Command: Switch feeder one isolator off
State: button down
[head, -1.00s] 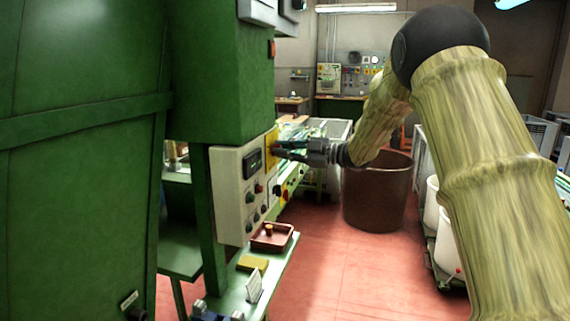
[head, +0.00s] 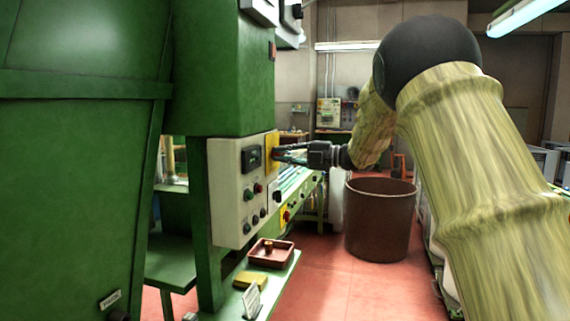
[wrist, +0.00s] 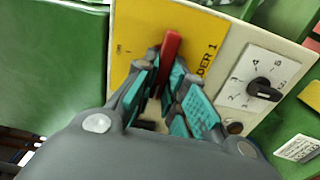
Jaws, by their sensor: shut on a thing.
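The feeder isolator is a yellow plate (wrist: 138,30) with a red handle (wrist: 171,50) in the wrist view. The plate's lettering is partly hidden and ends in "DER 1". My gripper (wrist: 167,88) is shut on the red handle, with one teal-padded finger on either side. The handle's upper end sticks out beyond the fingertips; its lower part is hidden between them. In the head view the yellow plate (head: 271,146) is on the panel's right edge, and my gripper (head: 282,155) reaches it from the right. The handle cannot be made out there.
A black rotary knob (wrist: 264,89) on a white numbered dial sits right of the plate. The pale control panel (head: 228,190) carries buttons and a display. Below are a brown tray (head: 270,258) and a yellow block (head: 250,280). A brown bin (head: 380,225) stands on the red floor.

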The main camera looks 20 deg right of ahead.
jog(key=shift+f+n+b, duration=0.15)
jog(key=shift+n+b, duration=0.15)
dwell(0.4)
jog(key=c, duration=1.5)
grip_release()
jog(key=shift+s, duration=0.1)
jog(key=v, duration=1.2)
